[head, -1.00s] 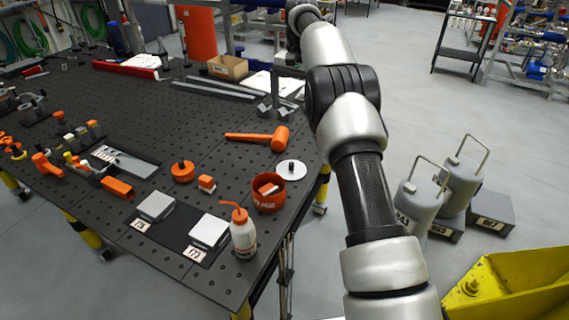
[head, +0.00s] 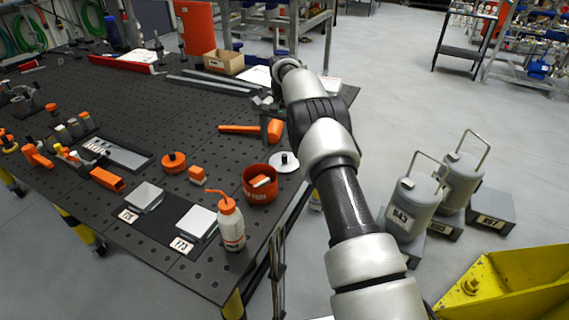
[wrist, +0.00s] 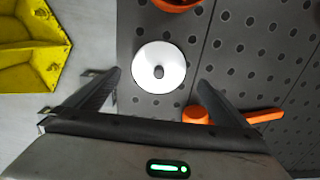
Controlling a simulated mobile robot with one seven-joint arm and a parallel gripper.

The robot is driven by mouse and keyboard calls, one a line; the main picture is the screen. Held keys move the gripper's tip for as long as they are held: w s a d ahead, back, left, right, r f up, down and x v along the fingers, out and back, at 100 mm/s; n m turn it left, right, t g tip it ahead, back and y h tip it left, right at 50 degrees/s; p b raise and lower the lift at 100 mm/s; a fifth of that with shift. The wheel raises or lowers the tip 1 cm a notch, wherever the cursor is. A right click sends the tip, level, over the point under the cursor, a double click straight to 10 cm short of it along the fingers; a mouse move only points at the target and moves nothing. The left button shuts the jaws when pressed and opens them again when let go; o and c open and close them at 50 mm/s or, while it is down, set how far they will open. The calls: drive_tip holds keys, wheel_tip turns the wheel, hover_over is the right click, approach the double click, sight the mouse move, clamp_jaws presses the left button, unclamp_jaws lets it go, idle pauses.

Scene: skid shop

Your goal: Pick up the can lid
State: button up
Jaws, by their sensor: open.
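The can lid (head: 278,166) is a white disc with a dark knob, lying flat on the dark perforated table near its right edge, just behind an orange can (head: 260,192). In the wrist view the lid (wrist: 158,53) lies ahead, between the lines of the two fingers. My gripper (wrist: 159,77) is open and empty, its fingers spread on either side of the lid. I cannot tell its exact height above the table. In the head view the gripper is mostly hidden by my arm.
An orange mallet (head: 237,129) lies close behind the lid; its head is near my right finger in the wrist view. A white bottle (head: 231,229) with an orange top stands in front of the can. The floor lies just past the table's right edge.

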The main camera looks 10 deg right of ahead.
sight(284, 157)
drive_tip(key=f, duration=0.5)
drive_tip(key=shift+s+f, duration=0.25)
drive_tip(key=shift+f, duration=0.05)
drive_tip(key=c, duration=0.9)
